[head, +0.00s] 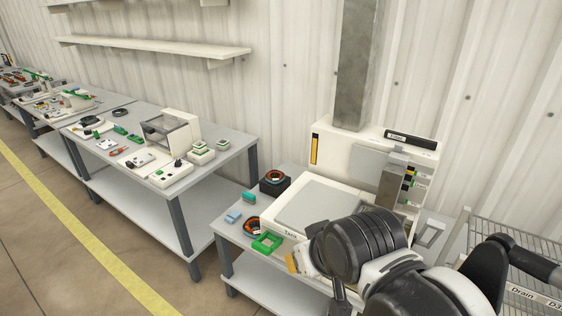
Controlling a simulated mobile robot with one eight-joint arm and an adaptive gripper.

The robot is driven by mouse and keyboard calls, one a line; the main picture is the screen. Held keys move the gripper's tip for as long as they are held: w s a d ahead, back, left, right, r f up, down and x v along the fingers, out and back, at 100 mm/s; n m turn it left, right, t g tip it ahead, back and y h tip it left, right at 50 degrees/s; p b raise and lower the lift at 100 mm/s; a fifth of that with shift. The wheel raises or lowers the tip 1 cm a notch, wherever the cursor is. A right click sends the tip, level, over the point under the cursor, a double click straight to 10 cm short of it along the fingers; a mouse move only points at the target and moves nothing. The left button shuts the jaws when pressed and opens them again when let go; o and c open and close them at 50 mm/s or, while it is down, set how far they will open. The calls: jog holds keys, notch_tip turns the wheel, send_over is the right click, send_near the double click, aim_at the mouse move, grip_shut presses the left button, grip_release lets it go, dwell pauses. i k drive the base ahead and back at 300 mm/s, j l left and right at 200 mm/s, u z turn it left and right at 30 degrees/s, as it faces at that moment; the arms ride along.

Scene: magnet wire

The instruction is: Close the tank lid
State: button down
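The tank (282,225) is a white box with dark lettering on its front, on the near grey table. A flat light-grey panel (309,206) covers much of its top. A white upright section (340,150) rises behind it, with a grey panel (368,170) on its face. I cannot tell which panel is the lid. My black and white arm covers the tank's right front. Dark parts at my arm's end (338,290) show below the tank's front edge, but the fingertips are not clear.
A wire rack (492,238) stands at right. A grey post (355,70) rises behind. Another bench (220,150) is at left.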

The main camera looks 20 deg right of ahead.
aim_at(317, 201)
jog(key=i+z, duration=0.25)
jog(key=z, duration=0.15)
jog(key=i+j+z, duration=0.15)
jog(key=z, duration=0.2)
jog(key=i+j+z, duration=0.2)
jog(key=z, duration=0.2)
jog(key=i, duration=0.1)
